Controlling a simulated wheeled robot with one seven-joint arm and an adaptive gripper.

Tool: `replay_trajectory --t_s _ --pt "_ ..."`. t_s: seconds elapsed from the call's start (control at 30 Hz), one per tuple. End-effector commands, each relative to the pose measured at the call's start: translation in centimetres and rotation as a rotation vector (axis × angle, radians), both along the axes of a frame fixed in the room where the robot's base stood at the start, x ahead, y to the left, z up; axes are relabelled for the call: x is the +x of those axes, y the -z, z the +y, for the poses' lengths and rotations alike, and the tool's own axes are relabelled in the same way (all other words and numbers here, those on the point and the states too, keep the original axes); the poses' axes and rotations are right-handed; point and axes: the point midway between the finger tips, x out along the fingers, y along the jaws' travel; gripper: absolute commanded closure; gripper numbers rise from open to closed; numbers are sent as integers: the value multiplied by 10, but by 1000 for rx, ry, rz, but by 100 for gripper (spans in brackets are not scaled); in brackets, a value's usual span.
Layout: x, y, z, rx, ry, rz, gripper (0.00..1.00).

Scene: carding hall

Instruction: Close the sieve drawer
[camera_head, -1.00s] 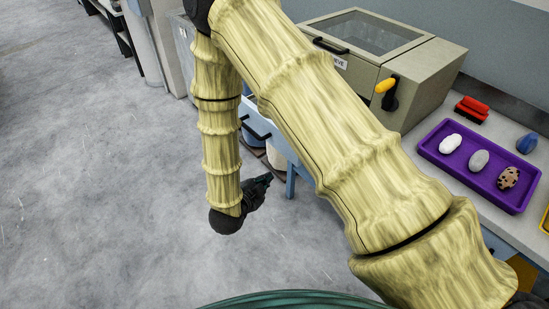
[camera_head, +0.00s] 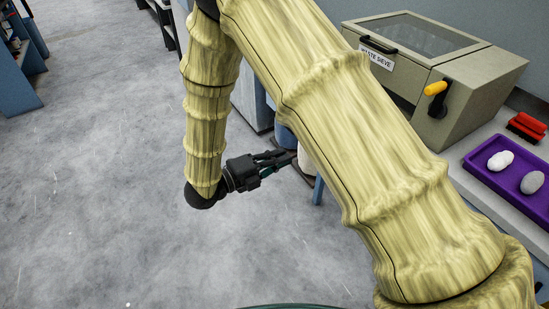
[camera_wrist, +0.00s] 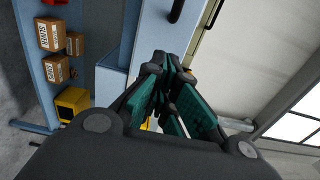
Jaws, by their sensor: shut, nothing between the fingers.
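The waste sieve (camera_head: 438,98) is a beige box with a windowed lid, a black bar handle and a yellow-knobbed lever, on the bench at the upper right. My gripper (camera_head: 288,158) is below bench height, pointing right, with its fingers shut and empty. My arm hides the bench front in the head view, and the drawer with it. In the wrist view, a pale blue panel (camera_wrist: 160,32) with a black bar handle (camera_wrist: 178,9) lies beyond my shut fingers; it looks like the drawer front. I cannot tell whether the fingers touch it.
A purple tray (camera_head: 522,200) with pale lumps and a red brush (camera_head: 526,127) are on the bench. A blue bench leg (camera_head: 318,190) stands near my gripper. In the wrist view, cardboard boxes (camera_wrist: 55,68) and a yellow bin (camera_wrist: 72,103) sit on shelving. Open floor lies left.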

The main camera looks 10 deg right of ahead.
Motion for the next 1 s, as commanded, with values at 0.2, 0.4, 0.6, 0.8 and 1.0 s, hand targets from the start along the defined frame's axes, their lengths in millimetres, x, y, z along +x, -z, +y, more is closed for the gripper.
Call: replay_trajectory --t_s 0.2,0.4,0.6,0.8,1.0 --pt "12 -2 -35 0 2 2 100" --pt "23 -2 -65 0 1 3 100" --pt "30 -1 -85 1 0 4 100" --pt "33 0 -92 1 -1 3 100" --pt "34 1 -93 1 -1 3 100"
